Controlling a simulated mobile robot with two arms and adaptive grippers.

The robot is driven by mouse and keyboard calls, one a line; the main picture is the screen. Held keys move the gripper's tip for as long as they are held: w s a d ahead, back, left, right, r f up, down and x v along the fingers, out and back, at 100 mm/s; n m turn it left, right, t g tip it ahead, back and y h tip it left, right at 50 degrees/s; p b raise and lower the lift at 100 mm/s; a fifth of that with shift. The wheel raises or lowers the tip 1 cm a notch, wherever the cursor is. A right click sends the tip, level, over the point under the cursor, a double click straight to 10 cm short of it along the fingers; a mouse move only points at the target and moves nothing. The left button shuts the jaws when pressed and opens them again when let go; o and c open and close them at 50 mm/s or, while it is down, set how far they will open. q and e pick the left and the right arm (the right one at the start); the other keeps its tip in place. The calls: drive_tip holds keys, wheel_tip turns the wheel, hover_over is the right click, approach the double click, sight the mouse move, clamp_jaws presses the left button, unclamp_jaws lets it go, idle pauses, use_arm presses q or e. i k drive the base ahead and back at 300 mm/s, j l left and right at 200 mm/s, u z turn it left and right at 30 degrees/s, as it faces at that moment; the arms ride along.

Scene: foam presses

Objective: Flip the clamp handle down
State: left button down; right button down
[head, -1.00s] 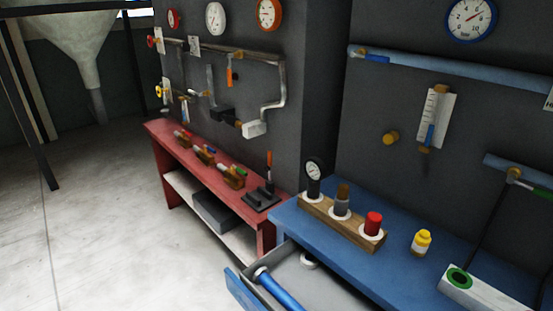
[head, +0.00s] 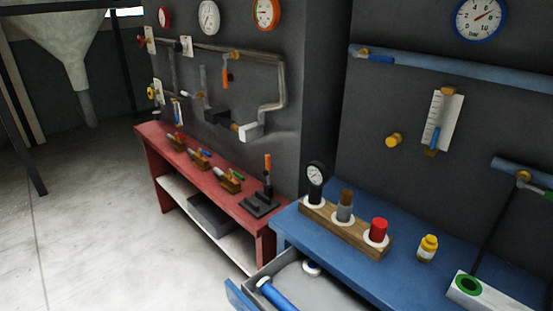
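The clamp (head: 262,203) has a black base and stands at the near right end of the red bench. Its orange-tipped handle (head: 267,164) points upright. Neither of my grippers is in the head view.
The red bench (head: 222,195) also holds several wooden blocks with coloured parts. The blue table (head: 300,228) adjoins at right, with its drawer (head: 262,268) pulled open and a blue cylinder (head: 277,297) inside. A wooden rack (head: 345,227) stands on it. The floor at left is clear.

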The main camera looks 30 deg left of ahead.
sight(266, 173)
drive_tip(key=i+j+z, duration=0.15)
drive_tip(key=j, duration=0.35)
drive_tip(key=j+z, duration=0.15)
drive_tip(key=j, duration=0.35)
drive_tip(key=i+j+z, duration=0.15)
drive_tip(key=j, duration=0.4)
